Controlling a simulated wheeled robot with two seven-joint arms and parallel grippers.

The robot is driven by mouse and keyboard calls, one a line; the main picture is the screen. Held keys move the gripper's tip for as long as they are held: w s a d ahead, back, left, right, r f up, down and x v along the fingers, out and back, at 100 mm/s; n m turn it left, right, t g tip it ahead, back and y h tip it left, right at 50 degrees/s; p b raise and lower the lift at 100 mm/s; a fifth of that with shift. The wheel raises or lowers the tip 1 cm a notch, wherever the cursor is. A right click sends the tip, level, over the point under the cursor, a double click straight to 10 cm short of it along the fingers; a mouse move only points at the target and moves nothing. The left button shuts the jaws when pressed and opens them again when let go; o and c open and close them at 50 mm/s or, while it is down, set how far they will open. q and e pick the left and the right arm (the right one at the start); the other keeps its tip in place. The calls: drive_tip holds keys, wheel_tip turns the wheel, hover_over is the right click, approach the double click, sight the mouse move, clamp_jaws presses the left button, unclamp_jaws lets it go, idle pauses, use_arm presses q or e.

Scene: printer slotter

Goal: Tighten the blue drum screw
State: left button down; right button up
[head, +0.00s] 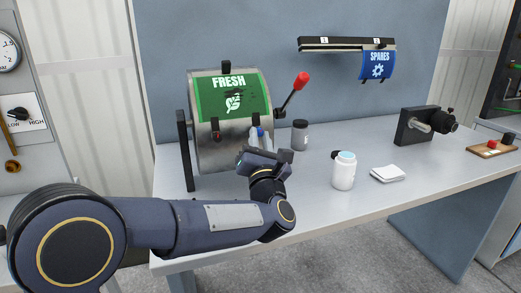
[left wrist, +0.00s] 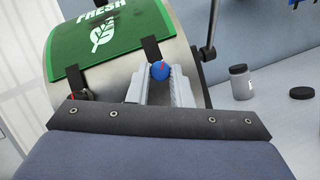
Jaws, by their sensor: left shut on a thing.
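The metal drum (head: 222,146) stands on the bench with a green FRESH sheet (head: 228,98) on it. The blue drum screw (left wrist: 160,70) is a round blue knob with a red mark, at the drum's lower right front. It shows small in the head view (head: 260,132). My left gripper (left wrist: 159,74) is shut on the blue screw, with a pale finger on each side of it. The head view shows the same gripper (head: 260,138) against the drum's front. A red knob (head: 217,135) sits at the drum's left. My right gripper is not in view.
A red-tipped lever (head: 301,80) rises right of the drum. A dark jar (head: 299,135), a white bottle (head: 344,172) and a white pad (head: 388,174) stand to the right. A rack with the blue SPARES sheet (head: 378,66) hangs behind. The bench front right is clear.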

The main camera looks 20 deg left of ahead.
use_arm(q)
drive_tip(key=m+g+h+p, duration=0.1)
drive_tip(key=m+h+p, duration=0.1)
drive_tip(key=m, duration=0.3)
drive_tip(key=r+m+g+h+p, duration=0.1)
drive_tip(key=m+h+p, duration=0.1)
drive_tip(key=m+p, duration=0.3)
drive_tip(key=r+m+g+h+p, duration=0.1)
drive_tip(key=m+h+p, duration=0.1)
drive_tip(key=m, duration=0.3)
drive_tip(key=shift+s+a+r+h+p, duration=0.15)
drive_tip(key=shift+a+h+p, duration=0.2)
drive_tip(key=shift+p, duration=0.4)
drive_tip(key=m+g+p, duration=0.2)
drive_tip(key=m+p, duration=0.1)
drive_tip(key=p, duration=0.4)
drive_tip(key=m+g+p, duration=0.1)
drive_tip(key=m+p, duration=0.1)
drive_tip(key=p, duration=0.5)
drive_tip(key=shift+d+m+g+p, duration=0.15)
drive_tip(key=shift+m+g+p, duration=0.2)
drive_tip(key=shift+m+g, duration=0.05)
drive_tip(key=shift+f+m+p, duration=0.2)
drive_tip(key=shift+m+p, duration=0.2)
drive_tip(key=shift+p, duration=0.55)
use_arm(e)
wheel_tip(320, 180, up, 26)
use_arm(q)
drive_tip(key=c, duration=1.3)
unclamp_jaws()
